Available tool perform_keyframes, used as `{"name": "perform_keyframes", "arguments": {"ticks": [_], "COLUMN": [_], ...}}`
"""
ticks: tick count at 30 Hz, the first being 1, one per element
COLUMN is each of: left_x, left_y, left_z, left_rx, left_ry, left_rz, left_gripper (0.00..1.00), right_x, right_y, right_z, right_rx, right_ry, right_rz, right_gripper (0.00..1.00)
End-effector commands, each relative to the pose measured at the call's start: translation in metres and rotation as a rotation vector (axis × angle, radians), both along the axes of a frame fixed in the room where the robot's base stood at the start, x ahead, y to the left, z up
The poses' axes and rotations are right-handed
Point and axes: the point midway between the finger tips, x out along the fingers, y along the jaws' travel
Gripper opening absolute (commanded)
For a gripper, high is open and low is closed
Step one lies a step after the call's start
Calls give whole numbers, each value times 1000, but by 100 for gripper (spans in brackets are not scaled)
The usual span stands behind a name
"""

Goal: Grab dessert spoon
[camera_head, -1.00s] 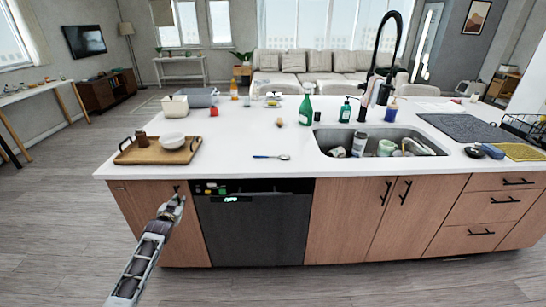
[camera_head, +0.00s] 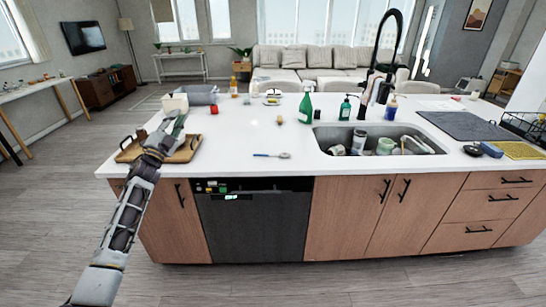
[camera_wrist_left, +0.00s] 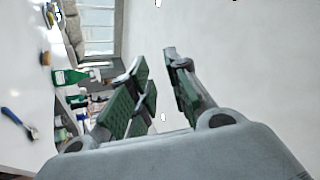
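The dessert spoon (camera_head: 272,155) has a blue handle and lies flat on the white island top, left of the sink and near the front edge. In the left wrist view the spoon (camera_wrist_left: 17,122) lies at the far left, clear of the fingers. My left gripper (camera_head: 178,118) is raised over the wooden tray at the island's left end, apart from the spoon. In the left wrist view its green-padded fingers (camera_wrist_left: 158,85) are spread with nothing between them. My right gripper is not in view.
The wooden tray (camera_head: 183,155) is partly hidden by my left arm. A green bottle (camera_head: 305,107) and a small brown item (camera_head: 279,120) stand behind the spoon. The sink (camera_head: 425,149) holds several dishes. The counter around the spoon is clear.

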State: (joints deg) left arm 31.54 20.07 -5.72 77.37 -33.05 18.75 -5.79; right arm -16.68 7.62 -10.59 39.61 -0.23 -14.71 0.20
Motion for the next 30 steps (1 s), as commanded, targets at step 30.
{"name": "perform_keyframes", "arguments": {"ticks": [30], "left_x": [-111], "left_y": [-144], "left_z": [-141], "left_rx": [1193], "left_ry": [-317], "left_rz": [-617], "left_gripper": [18], "right_x": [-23], "right_y": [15], "right_z": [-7], "right_rx": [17], "right_ry": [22], "right_rz": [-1], "right_gripper": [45]}}
